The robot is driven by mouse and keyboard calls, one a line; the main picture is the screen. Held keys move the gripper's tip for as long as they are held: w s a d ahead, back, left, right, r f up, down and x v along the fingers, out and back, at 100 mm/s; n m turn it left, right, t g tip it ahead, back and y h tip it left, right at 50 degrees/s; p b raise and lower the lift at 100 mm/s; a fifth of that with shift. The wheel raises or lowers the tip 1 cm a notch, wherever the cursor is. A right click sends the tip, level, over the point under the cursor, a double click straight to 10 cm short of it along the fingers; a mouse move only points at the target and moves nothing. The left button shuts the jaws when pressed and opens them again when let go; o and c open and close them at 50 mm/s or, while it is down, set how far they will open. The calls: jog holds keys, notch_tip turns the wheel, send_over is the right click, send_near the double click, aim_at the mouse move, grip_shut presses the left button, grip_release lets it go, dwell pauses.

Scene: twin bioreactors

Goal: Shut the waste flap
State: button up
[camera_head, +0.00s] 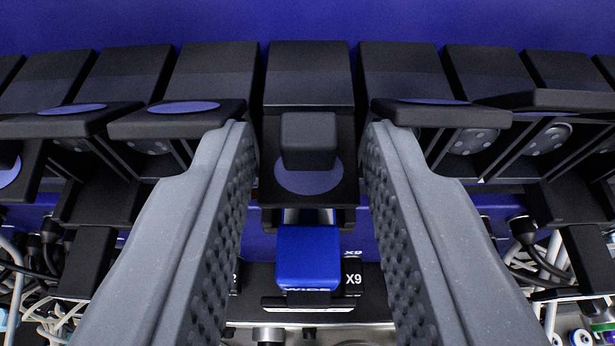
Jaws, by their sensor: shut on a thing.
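My gripper (308,130) has its two grey ridged fingers far apart, one on each side of the black central unit, and it is shut on that unit's sides. The central unit (308,75) has a black front piece (265,188) with a purple disc (308,182) and a small black block (308,138) on it. Below it is a blue block (307,255) with partly legible white letters, beside an X9 label (353,279). I see no label naming the waste flap, so I cannot tell for certain which piece it is.
Similar black units stand in a row on both sides, with flaps sticking out, such as one at left (178,118) and one at right (440,112). Cables (45,285) crowd both lower corners. A plain blue surface (300,18) lies behind.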

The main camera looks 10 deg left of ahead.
aim_at(308, 169)
jog(key=shift+s+f+t+b, duration=0.1)
jog(key=shift+f+t+b, duration=0.55)
jog(key=shift+b, duration=1.8)
jog(key=f+t+b, duration=0.1)
jog(key=t+b, duration=0.1)
jog(key=b, duration=0.7)
jog(key=shift+f+t+y, duration=0.15)
jog(key=shift+t+y, duration=0.2)
jog(key=shift+y, duration=0.05)
jog(key=t+b, duration=0.1)
jog(key=b, duration=0.3)
jog(key=f+t+b, duration=0.1)
jog(key=t+b, duration=0.1)
jog(key=b, duration=0.1)
jog(key=shift+f+y+b, duration=0.1)
jog(key=shift+y+b, duration=0.2)
jog(key=shift+b, duration=0.1)
jog(key=shift+t, duration=0.4)
jog(key=shift+b, duration=0.5)
jog(key=o, duration=0.7)
jog(key=shift+c, duration=0.2)
jog(key=shift+t, duration=0.3)
